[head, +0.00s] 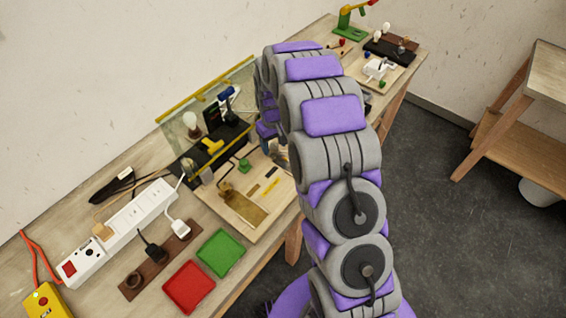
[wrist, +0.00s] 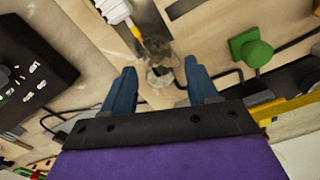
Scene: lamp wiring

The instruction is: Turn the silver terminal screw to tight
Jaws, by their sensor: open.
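In the wrist view my gripper (wrist: 161,84) has its two blue fingers apart, with nothing held between them. A small shiny grey piece (wrist: 160,76), which looks like the silver terminal screw, sits on the wooden board (wrist: 207,38) between and just beyond the fingertips. It is blurred, and I cannot tell how far it is turned or whether a finger touches it. A green knob (wrist: 250,48) stands to the right of the fingers. In the head view my arm hides most of the gripper, and the screw cannot be made out.
A white ribbed piece with a yellow tip (wrist: 116,12) is close beyond the fingers. A black box (wrist: 32,72) stands at left. In the head view, a clear panel with yellow edging (head: 205,88) rises behind the board. Red (head: 189,287) and green trays (head: 221,252) lie in front.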

